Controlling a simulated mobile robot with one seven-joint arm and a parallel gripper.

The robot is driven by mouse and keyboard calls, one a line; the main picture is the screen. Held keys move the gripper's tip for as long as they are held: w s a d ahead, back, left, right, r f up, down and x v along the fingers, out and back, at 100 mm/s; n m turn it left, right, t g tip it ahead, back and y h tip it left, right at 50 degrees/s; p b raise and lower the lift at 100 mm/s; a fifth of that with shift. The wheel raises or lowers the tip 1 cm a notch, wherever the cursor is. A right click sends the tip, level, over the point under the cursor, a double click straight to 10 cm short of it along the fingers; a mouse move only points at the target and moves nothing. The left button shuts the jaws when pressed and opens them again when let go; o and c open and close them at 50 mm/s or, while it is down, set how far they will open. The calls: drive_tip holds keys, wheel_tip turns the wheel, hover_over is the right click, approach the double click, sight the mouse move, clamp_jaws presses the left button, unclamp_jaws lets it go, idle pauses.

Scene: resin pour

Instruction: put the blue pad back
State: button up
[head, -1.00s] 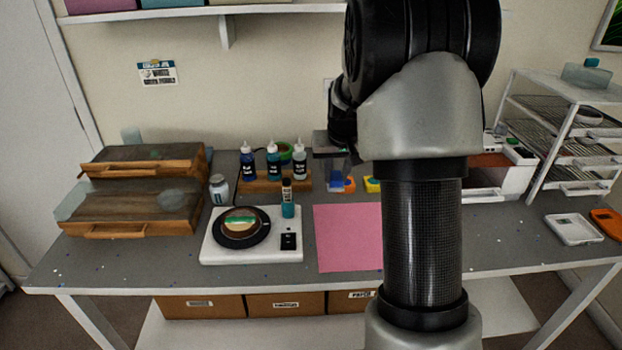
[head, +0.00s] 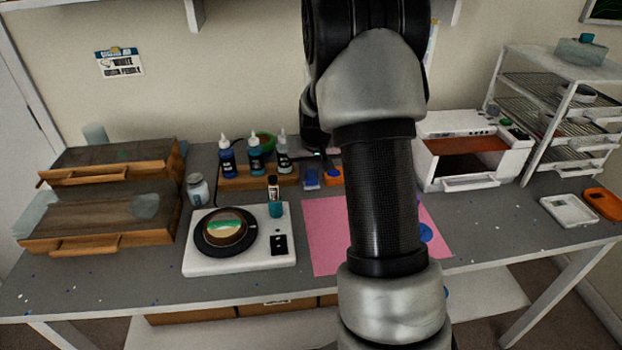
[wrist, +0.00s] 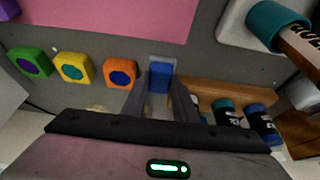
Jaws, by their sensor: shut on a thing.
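My gripper (wrist: 160,108) is shut on the blue pad (wrist: 160,76), a small blue block between its fingertips in the wrist view. In the head view the blue pad (head: 311,178) shows low at the back of the bench, between the dropper bottles and the orange pad (head: 332,173). In the wrist view it is at the end of a row beside the orange pad (wrist: 120,73), yellow pad (wrist: 75,70) and green pad (wrist: 30,63). I cannot tell whether it touches the bench. My arm hides part of the row in the head view.
A wooden rack (wrist: 205,92) with dropper bottles (head: 255,155) stands close beside the gripper. The pink mat (head: 322,250) lies in front, with a blue disc (head: 425,232) on it.

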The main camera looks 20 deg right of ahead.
drive_tip(key=shift+f, duration=1.05)
drive_tip(key=shift+f, duration=0.1)
drive_tip(key=o, duration=1)
drive_tip(key=shift+o, duration=0.2)
